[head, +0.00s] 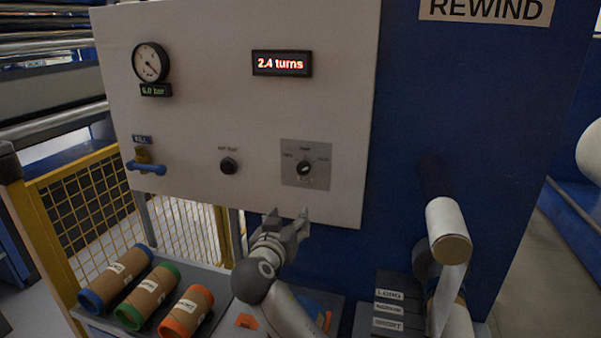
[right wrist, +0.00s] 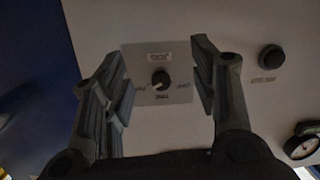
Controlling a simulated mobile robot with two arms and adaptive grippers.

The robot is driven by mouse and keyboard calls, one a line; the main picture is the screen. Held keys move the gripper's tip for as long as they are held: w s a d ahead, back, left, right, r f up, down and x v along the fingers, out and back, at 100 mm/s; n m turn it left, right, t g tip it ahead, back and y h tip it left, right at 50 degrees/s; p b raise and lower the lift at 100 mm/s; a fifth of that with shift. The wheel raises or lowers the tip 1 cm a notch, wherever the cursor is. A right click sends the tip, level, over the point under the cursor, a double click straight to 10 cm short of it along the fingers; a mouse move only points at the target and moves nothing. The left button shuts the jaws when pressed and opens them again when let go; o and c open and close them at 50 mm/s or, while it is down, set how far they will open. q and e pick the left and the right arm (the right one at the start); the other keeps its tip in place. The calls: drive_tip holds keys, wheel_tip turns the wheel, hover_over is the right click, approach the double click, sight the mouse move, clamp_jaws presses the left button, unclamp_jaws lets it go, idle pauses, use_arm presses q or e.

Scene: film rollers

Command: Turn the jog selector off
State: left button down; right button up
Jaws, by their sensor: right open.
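The jog selector is a small black knob (head: 303,168) on a grey square plate (head: 320,151), low on the right part of the pale panel. The plate's labels are too small to read surely, and I cannot tell which one the knob points at. My right gripper (head: 289,213) is open and empty, just below the plate in the head view. In the right wrist view the knob (right wrist: 160,79) shows between the two spread fingers of my right gripper (right wrist: 160,66), apart from both. My left gripper is not in view.
A black push button (head: 229,166) sits left of the selector, and a blue-handled valve (head: 147,167) farther left. A gauge (head: 151,62) and a red "2.4 turns" display (head: 282,64) are above. Several cardboard rolls (head: 148,296) lie below left. A white roller (head: 447,220) stands at right.

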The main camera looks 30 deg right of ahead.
drive_tip(key=m+h, duration=0.2)
approach(302, 171)
drive_tip(key=v, duration=0.2)
drive_tip(key=p+x, duration=0.4)
drive_tip(key=x, duration=0.5)
drive_tip(key=shift+w+d+r, duration=0.1)
drive_tip(key=shift+d+r, duration=0.05)
drive_tip(key=shift+d, duration=0.05)
drive_tip(key=shift+w+d+t, duration=0.3)
drive_tip(key=shift+w+d, duration=0.25)
drive_tip(key=shift+d, duration=0.05)
drive_tip(key=c, duration=1)
